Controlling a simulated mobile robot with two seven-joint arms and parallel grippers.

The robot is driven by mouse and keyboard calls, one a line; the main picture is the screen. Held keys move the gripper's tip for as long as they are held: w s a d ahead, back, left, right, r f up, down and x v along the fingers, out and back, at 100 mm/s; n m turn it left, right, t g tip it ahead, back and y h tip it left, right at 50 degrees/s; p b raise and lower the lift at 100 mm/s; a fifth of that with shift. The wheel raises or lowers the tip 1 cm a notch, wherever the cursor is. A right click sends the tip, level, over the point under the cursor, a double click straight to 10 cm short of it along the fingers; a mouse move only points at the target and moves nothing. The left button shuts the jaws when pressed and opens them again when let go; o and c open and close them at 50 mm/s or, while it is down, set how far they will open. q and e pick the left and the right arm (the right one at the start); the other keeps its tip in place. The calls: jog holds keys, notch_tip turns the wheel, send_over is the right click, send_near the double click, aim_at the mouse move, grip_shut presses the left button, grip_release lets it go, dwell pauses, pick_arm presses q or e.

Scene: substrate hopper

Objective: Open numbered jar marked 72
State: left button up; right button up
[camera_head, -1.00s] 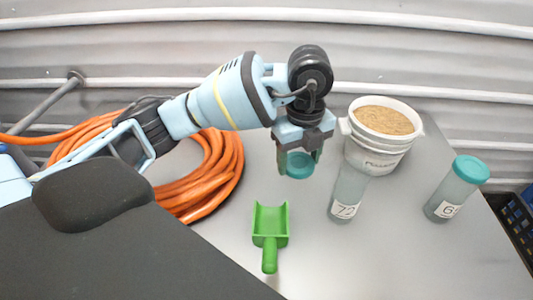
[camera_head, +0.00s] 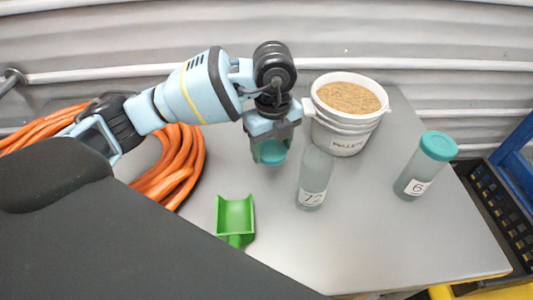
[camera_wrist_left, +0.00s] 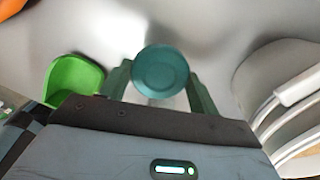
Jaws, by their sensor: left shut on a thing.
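The jar marked 72 (camera_head: 313,180) stands upright on the grey table, a clear greyish cylinder with a white label and no lid on top. My left gripper (camera_head: 269,154) is left of the jar, above the table, shut on a teal lid (camera_head: 272,152). In the left wrist view the lid (camera_wrist_left: 160,72) sits between the two fingers of my left gripper (camera_wrist_left: 160,85). A second jar (camera_head: 424,168) with a teal lid stands to the right; its label shows a 6, the rest is unclear. My right gripper is not in view.
A white bucket of tan pellets (camera_head: 340,142) stands behind the jar marked 72. A green scoop (camera_head: 235,218) lies at the front left of the table (camera_head: 400,240). An orange hose (camera_head: 180,170) is coiled at the left. A dark crate (camera_head: 495,215) is beyond the right edge.

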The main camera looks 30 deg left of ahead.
aim_at(271, 170)
pick_arm(q)
jog(key=shift+f, duration=2.5)
jog(key=shift+f, duration=0.15)
jog(key=o, duration=1.1)
notch_tip(271, 170, up, 12)
jog(key=shift+r+p, duration=0.15)
jog(key=shift+p, duration=0.15)
